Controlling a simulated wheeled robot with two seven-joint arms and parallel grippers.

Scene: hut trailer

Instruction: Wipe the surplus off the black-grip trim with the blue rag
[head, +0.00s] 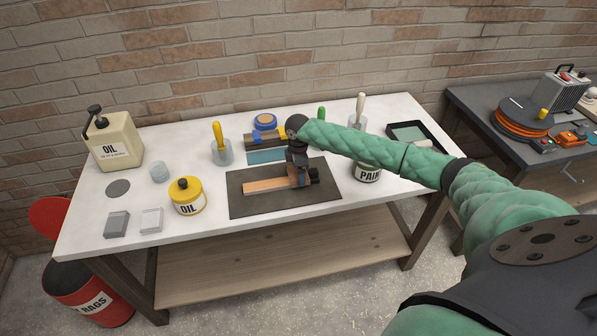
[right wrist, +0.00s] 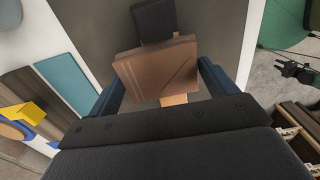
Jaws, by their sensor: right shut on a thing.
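My right gripper (head: 298,183) is over the dark mat (head: 325,194), pointing down. In the right wrist view its blue fingers (right wrist: 160,88) stand on either side of a brown folded-looking piece (right wrist: 155,65), and they are shut on it. I cannot tell if this piece is cloth or wood. The trim, a light wooden strip (head: 265,186), lies on the mat below, with its black grip (head: 314,175) at the right end. The brown piece hides part of the strip. A flat teal-blue piece (head: 266,156), perhaps the blue rag, lies behind the mat.
A yellow oil tin (head: 187,196) stands left of the mat and a paint can (head: 367,172) right of it. A cup with a yellow-handled brush (head: 221,152) is behind. An oil canister (head: 115,141) is at the far left; a red rags bin (head: 92,293) is on the floor.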

